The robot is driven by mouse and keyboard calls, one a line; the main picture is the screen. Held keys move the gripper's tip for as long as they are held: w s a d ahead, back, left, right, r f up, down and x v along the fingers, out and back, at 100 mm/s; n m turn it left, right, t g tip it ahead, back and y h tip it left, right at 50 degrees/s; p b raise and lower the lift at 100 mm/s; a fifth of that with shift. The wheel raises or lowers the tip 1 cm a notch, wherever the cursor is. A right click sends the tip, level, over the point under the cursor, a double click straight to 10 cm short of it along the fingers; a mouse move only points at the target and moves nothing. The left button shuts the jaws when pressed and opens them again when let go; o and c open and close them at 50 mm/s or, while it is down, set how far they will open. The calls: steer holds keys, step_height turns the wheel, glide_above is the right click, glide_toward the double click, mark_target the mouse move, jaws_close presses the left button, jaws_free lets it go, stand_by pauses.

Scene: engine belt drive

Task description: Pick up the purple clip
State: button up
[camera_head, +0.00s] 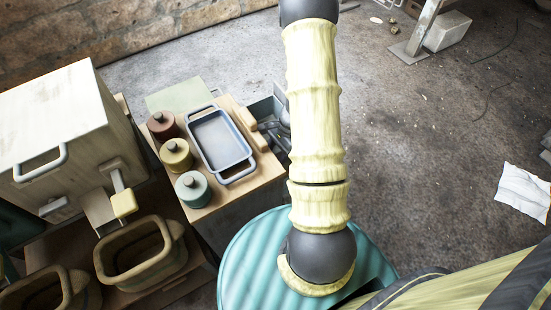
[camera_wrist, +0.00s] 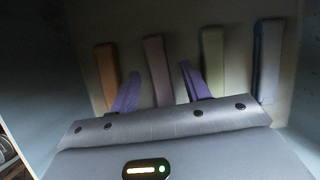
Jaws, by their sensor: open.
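In the wrist view a dull mauve-purple clip (camera_wrist: 155,50) lies on the floor of a dim compartment, one of a row of long coloured clips. My gripper (camera_wrist: 160,68) has two violet fingers spread apart, one on each side of this clip in the picture. Nothing is held between them. I cannot tell the height of the fingertips above the clip or whether they touch it. The clip's near end comes close to my grey gripper body. In the head view I cannot make out the clip or my fingers.
An orange clip (camera_wrist: 107,75) lies left of it; a yellow-green clip (camera_wrist: 213,60) and a blue clip (camera_wrist: 268,60) lie right. Compartment walls (camera_wrist: 35,75) stand close around. The head view shows a wooden table with a blue-grey tray (camera_head: 249,155) and lidded jars (camera_head: 193,188).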

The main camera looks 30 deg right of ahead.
steer(key=shift+f, duration=0.15)
jaws_close()
stand_by(0.4)
step_height(320, 180, up, 10)
steer(key=p, duration=0.3)
steer(key=shift+p, duration=0.4)
